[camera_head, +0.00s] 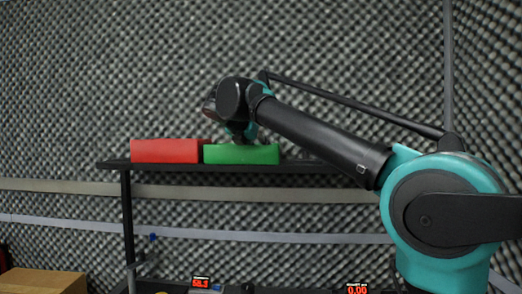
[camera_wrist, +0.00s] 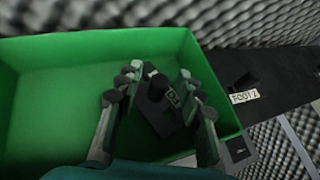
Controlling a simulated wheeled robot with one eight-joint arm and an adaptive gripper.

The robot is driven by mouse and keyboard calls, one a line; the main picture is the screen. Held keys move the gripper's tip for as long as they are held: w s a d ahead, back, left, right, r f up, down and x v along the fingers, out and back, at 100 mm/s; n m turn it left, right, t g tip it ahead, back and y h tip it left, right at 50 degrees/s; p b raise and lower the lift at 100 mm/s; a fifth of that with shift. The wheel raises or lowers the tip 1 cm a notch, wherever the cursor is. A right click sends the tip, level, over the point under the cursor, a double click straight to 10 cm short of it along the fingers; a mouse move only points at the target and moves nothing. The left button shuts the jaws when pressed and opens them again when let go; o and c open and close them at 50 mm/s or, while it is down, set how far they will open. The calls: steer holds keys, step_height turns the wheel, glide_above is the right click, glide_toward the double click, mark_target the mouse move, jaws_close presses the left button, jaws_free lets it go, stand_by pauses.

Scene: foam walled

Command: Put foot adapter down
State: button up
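A dark foot adapter (camera_wrist: 156,110) with a small pale label (camera_wrist: 172,97) lies between my fingers in the wrist view, inside the green bin (camera_wrist: 60,60). My gripper (camera_wrist: 157,75) has its fingers spread on both sides of it, with some space visible on the left; contact on the right is unclear. In the head view, my gripper (camera_head: 238,137) reaches down into the green bin (camera_head: 241,154) on the shelf, and the bin's front wall hides the adapter and fingertips.
A red bin (camera_head: 165,151) stands left of the green bin on the black shelf (camera_head: 115,166). In the wrist view a dark part with a label reading like "FOOT 2" (camera_wrist: 244,96) is right of the bin.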

steer(key=v, duration=1.1)
steer(key=shift+s, duration=0.25)
stand_by(0.8)
